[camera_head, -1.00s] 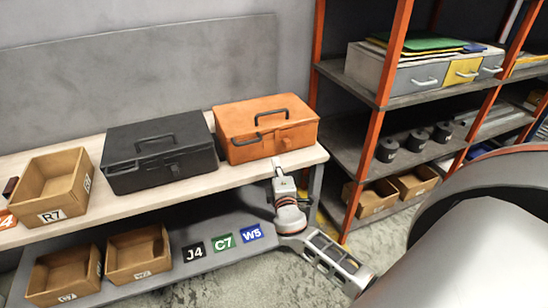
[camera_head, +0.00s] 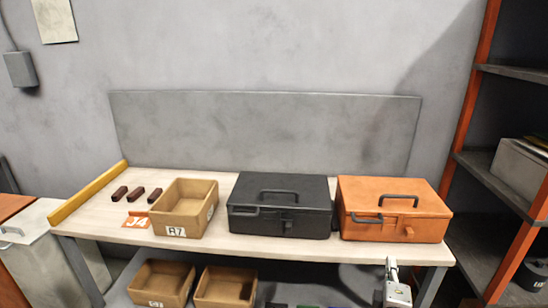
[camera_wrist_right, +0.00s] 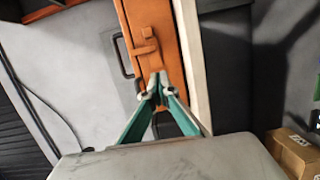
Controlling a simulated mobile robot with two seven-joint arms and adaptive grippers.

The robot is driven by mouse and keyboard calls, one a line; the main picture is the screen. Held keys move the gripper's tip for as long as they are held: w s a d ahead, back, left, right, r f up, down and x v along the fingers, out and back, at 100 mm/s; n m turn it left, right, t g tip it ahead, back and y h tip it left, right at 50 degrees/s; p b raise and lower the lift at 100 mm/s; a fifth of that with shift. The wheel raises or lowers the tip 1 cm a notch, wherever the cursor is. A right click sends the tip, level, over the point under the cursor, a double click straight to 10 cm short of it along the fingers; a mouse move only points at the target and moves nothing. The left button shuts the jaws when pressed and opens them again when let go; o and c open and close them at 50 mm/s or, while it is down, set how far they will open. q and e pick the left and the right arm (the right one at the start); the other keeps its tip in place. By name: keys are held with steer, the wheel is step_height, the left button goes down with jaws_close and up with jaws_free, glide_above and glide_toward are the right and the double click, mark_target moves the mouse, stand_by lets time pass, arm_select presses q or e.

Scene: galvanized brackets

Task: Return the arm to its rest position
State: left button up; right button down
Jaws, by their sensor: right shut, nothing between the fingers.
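My right gripper (camera_head: 391,264) shows at the bottom of the head view, in front of the table's front edge and below the orange toolbox (camera_head: 394,206). Its fingers point up and look closed, with nothing held. In the right wrist view, the green-sided fingers of this gripper (camera_wrist_right: 158,82) meet at their tips, in front of the orange toolbox (camera_wrist_right: 152,35). Whether the tips touch the box cannot be told. Most of my right arm is below the head picture. My left gripper is in neither current view.
The table (camera_head: 108,222) also carries a black toolbox (camera_head: 280,208), an R7 bin (camera_head: 184,214) and three dark red blocks (camera_head: 137,194). Bins (camera_head: 160,284) stand on the shelf beneath. An orange-posted rack (camera_head: 476,95) stands right. Open air lies above the table.

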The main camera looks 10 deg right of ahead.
steer(key=s+a+f+m+g+y, duration=0.1)
steer(key=s+a+f+g+y, duration=0.15)
steer(key=s+a+f, duration=0.35)
steer(key=s+a+f+m+g+y, duration=0.1)
steer(key=s+a+f+m+y, duration=0.15)
steer(key=s+a+f, duration=0.4)
steer(key=s+a+f+m+g+y, duration=0.1)
steer(key=s+a+f+m+y, duration=0.3)
steer(key=s+a, duration=0.5)
steer(key=s+f+y, duration=0.1)
steer(key=s, duration=0.1)
steer(key=shift+s+a+f+y, duration=0.2)
steer(key=shift+s+f+y, duration=0.1)
steer(key=shift+s+y, duration=0.1)
steer(key=shift+m+g, duration=0.25)
